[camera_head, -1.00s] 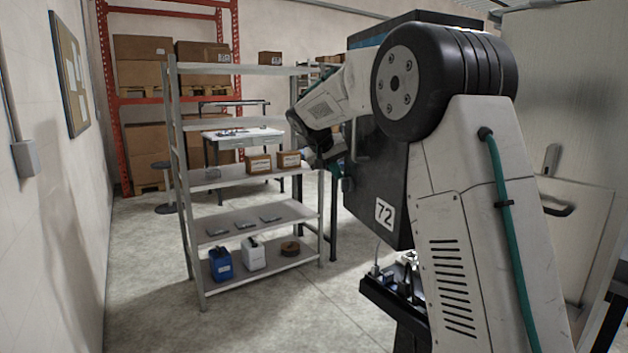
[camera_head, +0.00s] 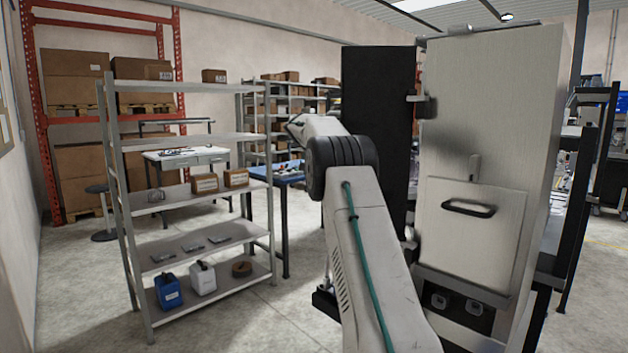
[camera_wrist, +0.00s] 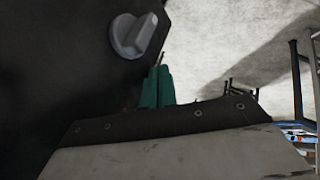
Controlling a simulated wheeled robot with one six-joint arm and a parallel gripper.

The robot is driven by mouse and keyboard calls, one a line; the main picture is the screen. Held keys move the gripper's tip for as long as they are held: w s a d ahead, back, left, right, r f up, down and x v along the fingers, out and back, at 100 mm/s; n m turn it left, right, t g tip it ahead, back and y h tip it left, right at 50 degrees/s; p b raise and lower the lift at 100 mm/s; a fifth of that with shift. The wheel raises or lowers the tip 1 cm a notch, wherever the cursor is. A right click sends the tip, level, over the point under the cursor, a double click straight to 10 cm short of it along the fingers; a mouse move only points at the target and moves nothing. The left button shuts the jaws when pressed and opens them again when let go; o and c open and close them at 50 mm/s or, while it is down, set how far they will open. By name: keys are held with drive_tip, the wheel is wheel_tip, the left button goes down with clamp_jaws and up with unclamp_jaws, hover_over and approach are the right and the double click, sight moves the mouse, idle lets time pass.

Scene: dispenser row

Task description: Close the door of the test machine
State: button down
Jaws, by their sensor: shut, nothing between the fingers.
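The test machine (camera_head: 490,150) is a tall pale grey cabinet at the right of the head view. Its black door (camera_head: 378,105) stands open at the cabinet's left side, on hinges between the two. My arm covers the door's lower part. In the wrist view a dark panel (camera_wrist: 60,60), apparently the door, fills the left and carries a grey knob (camera_wrist: 133,35). My gripper (camera_wrist: 158,72), with green fingers, is shut and empty just below and right of the knob, near the panel's edge. I cannot tell whether it touches the panel. The head view does not show the fingers clearly.
A grey metal shelf (camera_head: 185,190) with boxes and bottles stands left of my arm. A blue table (camera_head: 285,178) and a white workbench (camera_head: 185,155) are behind it. Open concrete floor (camera_head: 255,320) lies in front, between shelf and machine.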

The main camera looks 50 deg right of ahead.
drive_tip(key=shift+s+d, duration=0.15)
drive_tip(key=shift+d, duration=0.1)
drive_tip(key=shift+a, duration=0.15)
